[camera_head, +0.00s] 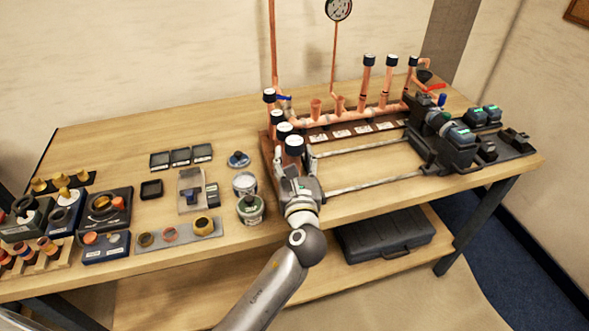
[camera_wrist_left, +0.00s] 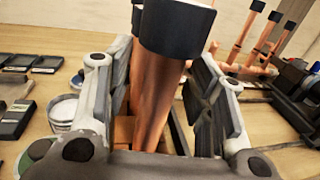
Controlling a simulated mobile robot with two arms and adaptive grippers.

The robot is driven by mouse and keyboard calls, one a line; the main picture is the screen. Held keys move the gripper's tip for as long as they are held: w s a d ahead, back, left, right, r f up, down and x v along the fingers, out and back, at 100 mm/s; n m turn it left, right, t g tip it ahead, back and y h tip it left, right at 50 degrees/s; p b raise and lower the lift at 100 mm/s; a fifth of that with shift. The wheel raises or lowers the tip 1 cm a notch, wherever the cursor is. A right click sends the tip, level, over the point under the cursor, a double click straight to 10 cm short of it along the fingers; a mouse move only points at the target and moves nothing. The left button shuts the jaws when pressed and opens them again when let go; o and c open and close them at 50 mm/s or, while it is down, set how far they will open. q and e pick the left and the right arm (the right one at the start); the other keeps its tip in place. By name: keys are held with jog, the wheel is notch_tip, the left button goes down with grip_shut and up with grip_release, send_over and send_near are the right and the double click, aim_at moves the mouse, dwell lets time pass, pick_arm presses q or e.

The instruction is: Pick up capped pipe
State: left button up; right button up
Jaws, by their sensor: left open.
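Several copper pipes with black caps and white tops stand in a row at the left end of the manifold. The nearest capped pipe (camera_head: 294,146) stands upright just beyond my left gripper (camera_head: 297,170). In the left wrist view the capped pipe (camera_wrist_left: 157,95) rises between the two open fingers of my left gripper (camera_wrist_left: 162,85), with visible space at both sides. Its black cap (camera_wrist_left: 176,28) is above the fingers, its top cut off by the frame. Its lower end is hidden by the gripper. My right gripper is not in view.
The copper manifold (camera_head: 345,117) with more capped pipes and a gauge (camera_head: 338,9) stands behind. Two tubs (camera_head: 250,208) sit close left of my gripper. Metal rails (camera_head: 370,184) and a dark tool (camera_head: 452,150) lie right. A case (camera_head: 385,242) is on the lower shelf.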

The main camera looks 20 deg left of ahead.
pick_arm(q)
jog(key=shift+s, duration=0.1)
jog(key=shift+c, duration=0.3)
jog(key=shift+c, duration=1.4)
jog(key=c, duration=0.7)
grip_shut()
jog(key=shift+r, duration=0.1)
